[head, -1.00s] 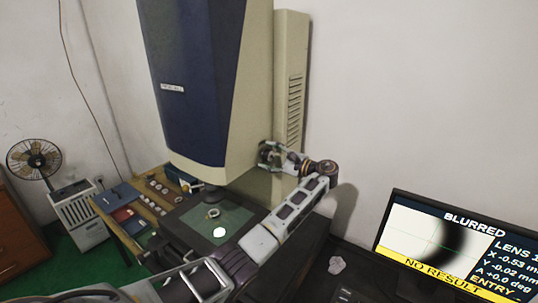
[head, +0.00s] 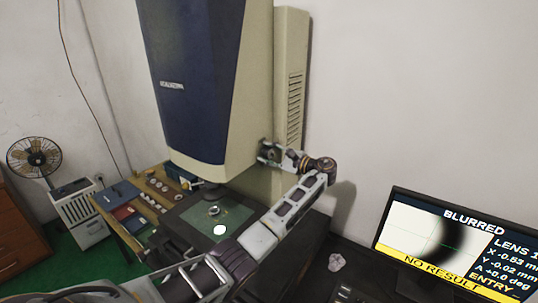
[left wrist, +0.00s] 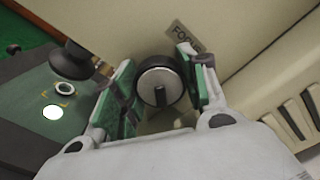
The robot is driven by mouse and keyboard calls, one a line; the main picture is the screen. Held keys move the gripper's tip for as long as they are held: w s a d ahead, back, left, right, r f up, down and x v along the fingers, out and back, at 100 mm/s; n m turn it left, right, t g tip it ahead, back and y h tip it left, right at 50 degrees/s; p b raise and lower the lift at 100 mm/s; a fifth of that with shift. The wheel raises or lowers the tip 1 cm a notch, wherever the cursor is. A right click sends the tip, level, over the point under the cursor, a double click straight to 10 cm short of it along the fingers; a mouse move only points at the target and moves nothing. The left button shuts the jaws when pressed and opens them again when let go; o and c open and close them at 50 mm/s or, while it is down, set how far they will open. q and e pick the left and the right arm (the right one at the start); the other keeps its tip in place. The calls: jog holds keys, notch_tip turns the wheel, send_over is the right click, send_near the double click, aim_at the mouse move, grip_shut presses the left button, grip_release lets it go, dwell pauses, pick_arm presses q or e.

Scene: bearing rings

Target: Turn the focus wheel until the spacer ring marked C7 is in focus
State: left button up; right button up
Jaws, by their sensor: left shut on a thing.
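My left gripper (head: 268,152) reaches the side of the tall blue and beige measuring machine (head: 205,90). In the left wrist view, the left gripper (left wrist: 160,95) has its green-padded fingers on either side of the round focus wheel (left wrist: 160,82), shut on it. A label beside the wheel is partly covered by a finger. A ring (head: 213,211) lies on the green stage (head: 236,214) under the lens; it also shows in the left wrist view (left wrist: 65,88). Its marking is too small to read. The monitor (head: 448,242) reads BLURRED and NO RESULT, with a soft dark arc. My right gripper is not seen.
A bright white light spot (head: 220,230) is on the stage near the ring. A wooden tray (head: 160,186) with several rings stands behind the stage at left. A fan (head: 34,158) stands far left.

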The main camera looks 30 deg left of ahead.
pick_arm(q)
jog(key=shift+f, duration=0.1)
jog(key=n+b, duration=0.3)
jog(key=b, duration=0.1)
jog(key=shift+f, duration=0.15)
jog(key=n+b, duration=0.4)
jog(key=b, duration=0.2)
jog(key=shift+n+b, duration=0.35)
jog(key=shift+n, duration=0.15)
jog(key=o, duration=0.7)
jog(key=shift+c, duration=0.2)
jog(key=o, duration=0.4)
jog(key=shift+r, duration=0.2)
